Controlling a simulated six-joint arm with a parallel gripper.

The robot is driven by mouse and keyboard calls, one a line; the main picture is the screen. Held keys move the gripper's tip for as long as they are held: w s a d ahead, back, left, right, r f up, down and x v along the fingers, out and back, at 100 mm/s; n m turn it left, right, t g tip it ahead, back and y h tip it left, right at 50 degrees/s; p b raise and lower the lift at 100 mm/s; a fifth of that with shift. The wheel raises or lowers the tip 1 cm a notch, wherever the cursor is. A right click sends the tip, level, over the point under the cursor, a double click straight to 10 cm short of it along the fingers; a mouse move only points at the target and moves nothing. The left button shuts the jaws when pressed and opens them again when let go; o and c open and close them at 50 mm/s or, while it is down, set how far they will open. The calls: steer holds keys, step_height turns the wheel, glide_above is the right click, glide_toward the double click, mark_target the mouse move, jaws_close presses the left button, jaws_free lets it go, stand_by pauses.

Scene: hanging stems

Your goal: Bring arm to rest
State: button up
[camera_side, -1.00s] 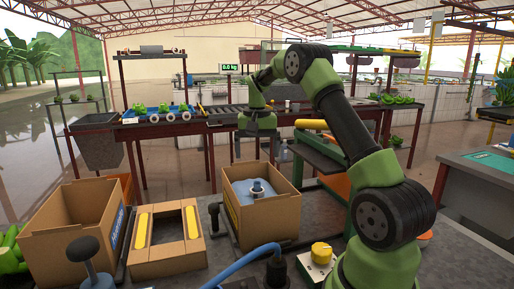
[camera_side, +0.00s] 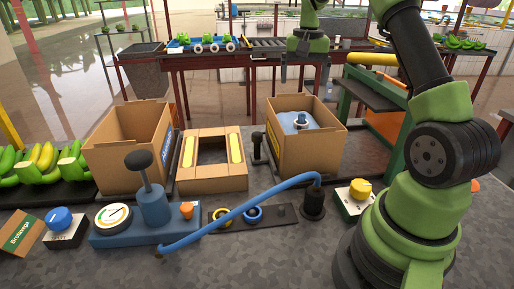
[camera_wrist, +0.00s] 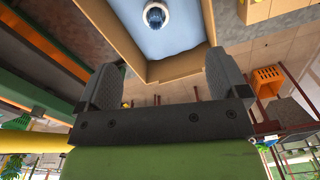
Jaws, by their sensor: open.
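My gripper (camera_side: 304,80) hangs with its fingers pointing down, above and slightly behind an open cardboard box in the side view. In the wrist view my gripper (camera_wrist: 160,72) has its two dark fingers wide apart, with nothing between them. The cardboard box (camera_side: 312,152) holds a blue bag (camera_side: 290,122) with a white-collared neck. The bag also shows in the wrist view (camera_wrist: 185,38), beyond the fingertips. My arm is raised and bent at the right of the side view.
An empty open box (camera_side: 125,165) and a cardboard frame with yellow pads (camera_side: 213,184) stand left of the bag box. A blue lever device (camera_side: 150,205) and a yellow-knob box (camera_side: 357,197) are in front. Green bananas (camera_side: 30,165) lie far left. A rail table (camera_side: 240,48) stands behind.

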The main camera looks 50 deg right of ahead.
steer(key=s+a+r+n+t, duration=0.2)
steer(key=s+a+r, duration=0.15)
steer(key=a, duration=0.35)
steer(key=s+a+r+n+t, duration=0.1)
steer(key=s+a+r, duration=0.1)
steer(key=a+r, duration=0.35)
steer(key=s+a+r+n+t, duration=0.2)
steer(key=s+a, duration=0.1)
steer(key=a, duration=0.5)
steer(key=s+a+f+n+t+y, duration=0.2)
steer(key=s+a, duration=0.4)
steer(key=s, duration=0.2)
steer(key=shift+n, duration=0.3)
